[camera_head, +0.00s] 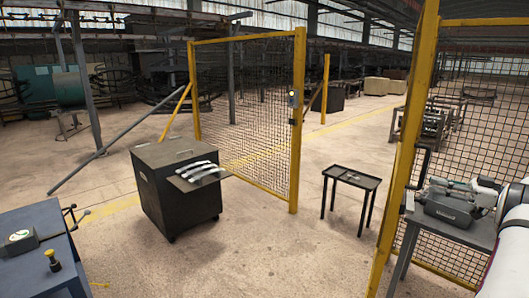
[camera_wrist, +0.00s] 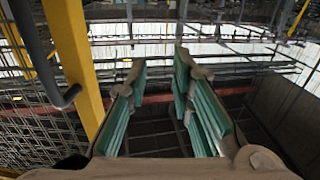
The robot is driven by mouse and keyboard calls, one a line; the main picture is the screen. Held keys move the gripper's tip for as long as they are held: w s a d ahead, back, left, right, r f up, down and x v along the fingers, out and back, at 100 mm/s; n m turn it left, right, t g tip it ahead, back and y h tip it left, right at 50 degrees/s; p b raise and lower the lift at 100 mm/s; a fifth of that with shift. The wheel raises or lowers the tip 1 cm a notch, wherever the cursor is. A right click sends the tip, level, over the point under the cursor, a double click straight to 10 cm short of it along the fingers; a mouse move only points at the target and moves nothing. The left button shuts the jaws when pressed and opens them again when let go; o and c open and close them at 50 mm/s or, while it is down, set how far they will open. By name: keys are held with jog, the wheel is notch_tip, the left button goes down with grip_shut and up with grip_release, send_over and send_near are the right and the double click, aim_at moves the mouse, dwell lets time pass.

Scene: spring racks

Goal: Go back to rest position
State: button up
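My gripper (camera_wrist: 160,75) shows in the wrist view with its two fingers spread apart and green pads facing each other. Nothing is between the pads. A yellow post (camera_wrist: 72,50) with a dark handle stands left of the fingers, apart from them. In the head view, a white and red part of my arm comes in at the lower right edge. The fingers are hard to make out there against the things by the right table.
A yellow-framed mesh fence (camera_head: 250,110) and a yellow post (camera_head: 408,150) stand ahead. A dark cabinet (camera_head: 172,192) bears several pale curved parts (camera_head: 200,171). A small black table (camera_head: 352,180) stands in the gap. A blue bench (camera_head: 35,260) is at left. Floor between is clear.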

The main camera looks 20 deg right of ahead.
jog(key=w+a+r+m+t+h, duration=0.1)
jog(key=w+a+r+t+h, duration=0.2)
jog(key=w+r, duration=0.7)
jog(key=w+a+r+m+t+h, duration=0.15)
jog(key=w+r+h, duration=0.35)
jog(key=w+r, duration=0.5)
jog(key=w+a+r+m+h, duration=0.1)
jog(key=a+r+m+h, duration=0.6)
jog(key=a+r, duration=0.55)
jog(key=s+a+f+m+g+h, duration=0.1)
jog(key=s+a+f+g, duration=0.3)
jog(key=a, duration=0.5)
jog(key=s+a+f+g, duration=0.2)
jog(key=s+a+g, duration=0.1)
jog(key=s+a, duration=0.5)
jog(key=s+a+f+n+g+y, duration=0.1)
jog(key=s+a+f+g+y, duration=0.1)
jog(key=s+a+f, duration=0.7)
jog(key=s+a+f+n+g+y, duration=0.2)
jog(key=s+a+f+g+y, duration=0.1)
jog(key=s+a+f, duration=0.6)
jog(key=s+a+g, duration=0.1)
jog(key=s+a, duration=0.2)
jog(key=s, duration=0.3)
jog(key=shift+a+f+g+y, duration=0.25)
jog(key=shift+f+g+y, duration=0.05)
jog(key=shift+f+g, duration=0.1)
